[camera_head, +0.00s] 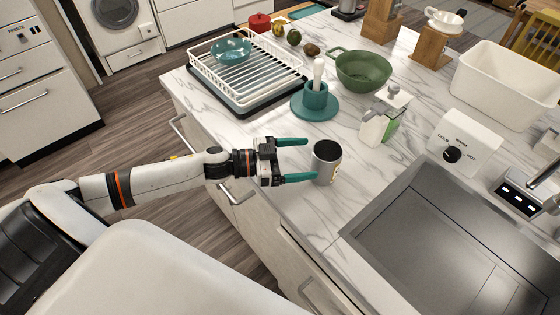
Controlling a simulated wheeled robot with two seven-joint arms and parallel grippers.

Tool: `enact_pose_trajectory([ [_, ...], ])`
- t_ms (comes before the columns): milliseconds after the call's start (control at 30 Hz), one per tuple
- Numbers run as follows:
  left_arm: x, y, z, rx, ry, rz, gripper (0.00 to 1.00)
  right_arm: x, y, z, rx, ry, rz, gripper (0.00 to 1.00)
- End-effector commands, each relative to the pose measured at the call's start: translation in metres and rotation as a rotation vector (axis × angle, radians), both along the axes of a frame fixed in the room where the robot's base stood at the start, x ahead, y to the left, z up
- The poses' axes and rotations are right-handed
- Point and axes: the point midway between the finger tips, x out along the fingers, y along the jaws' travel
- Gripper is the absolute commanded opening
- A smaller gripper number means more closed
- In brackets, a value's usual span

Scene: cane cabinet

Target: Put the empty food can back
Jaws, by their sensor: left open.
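A grey open-topped can (326,163) stands upright near the front edge of the marble counter, left of the sink. It looks dark and empty inside, and part of a yellowish label shows on its right side. My left gripper (298,160) reaches in from the left with its two green-tipped fingers spread. The fingers point at the can; the lower fingertip comes close to its lower left side. I cannot tell whether that finger touches it. My right gripper is out of view.
A sink (440,255) with a metal cover lies to the right. A white control box (463,143) and white tub (505,85) stand at right.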

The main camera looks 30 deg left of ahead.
Motion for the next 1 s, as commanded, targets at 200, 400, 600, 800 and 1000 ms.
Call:
enact_pose_trajectory([
  [200, -0.027, 0.032, -0.001, 0.002, 0.004, -0.001, 0.84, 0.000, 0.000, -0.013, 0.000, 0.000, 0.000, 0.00],
  [400, -0.037, 0.045, 0.003, 0.001, -0.001, -0.001, 0.84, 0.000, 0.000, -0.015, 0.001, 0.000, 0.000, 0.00],
  [600, -0.038, 0.047, 0.004, -0.001, -0.001, -0.001, 0.84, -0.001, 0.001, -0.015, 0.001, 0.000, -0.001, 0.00],
  [800, -0.038, 0.047, 0.004, -0.001, -0.001, -0.001, 0.84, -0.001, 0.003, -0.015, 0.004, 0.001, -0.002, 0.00],
  [1000, -0.038, 0.047, 0.004, -0.001, -0.001, -0.001, 0.84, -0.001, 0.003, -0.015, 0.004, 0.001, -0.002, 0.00],
])
